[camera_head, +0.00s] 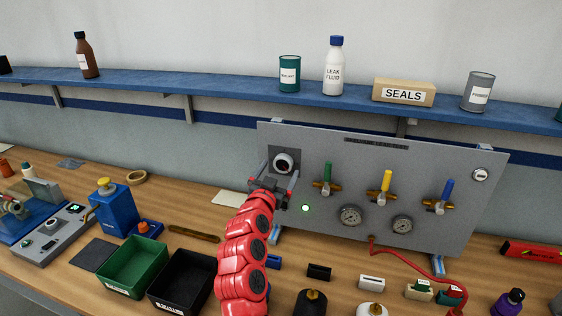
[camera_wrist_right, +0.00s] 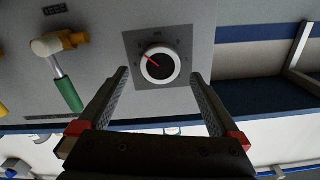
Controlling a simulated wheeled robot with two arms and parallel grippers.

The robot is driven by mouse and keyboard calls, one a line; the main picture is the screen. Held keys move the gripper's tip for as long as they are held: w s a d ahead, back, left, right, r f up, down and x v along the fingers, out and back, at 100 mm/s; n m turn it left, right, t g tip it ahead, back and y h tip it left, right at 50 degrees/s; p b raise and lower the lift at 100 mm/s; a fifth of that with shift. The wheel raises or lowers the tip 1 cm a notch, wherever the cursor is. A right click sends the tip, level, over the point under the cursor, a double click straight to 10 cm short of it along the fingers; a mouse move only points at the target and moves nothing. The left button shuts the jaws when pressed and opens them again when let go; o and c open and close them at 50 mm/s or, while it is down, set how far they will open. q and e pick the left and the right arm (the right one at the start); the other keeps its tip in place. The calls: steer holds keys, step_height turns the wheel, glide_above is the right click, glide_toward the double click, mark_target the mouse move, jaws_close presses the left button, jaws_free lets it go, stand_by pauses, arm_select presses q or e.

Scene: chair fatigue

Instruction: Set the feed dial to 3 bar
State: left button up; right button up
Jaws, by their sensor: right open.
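The feed dial (camera_head: 283,162) is a round white-rimmed knob with a dark centre on a dark square plate at the panel's upper left. In the right wrist view the dial (camera_wrist_right: 158,68) shows a red pointer aimed up and left in that picture; its scale marks are too small to read. My right gripper (camera_head: 276,183) is open and empty in front of the dial. In the right wrist view its two fingers (camera_wrist_right: 160,76) extend toward either side of the dial, with clear gaps and no visible contact. My left gripper is out of view.
The grey panel (camera_head: 445,220) also carries green (camera_head: 327,174), yellow (camera_head: 386,181) and blue (camera_head: 446,190) valve handles, and gauges (camera_head: 351,216). A green bin (camera_head: 133,268) and a black bin (camera_head: 182,281) stand on the bench. A blue shelf (camera_head: 200,86) runs above.

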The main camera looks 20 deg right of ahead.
mark_target(283, 164)
steer(key=shift+x, duration=1.1)
steer(key=shift+w+d, duration=0.15)
steer(key=shift+w, duration=0.15)
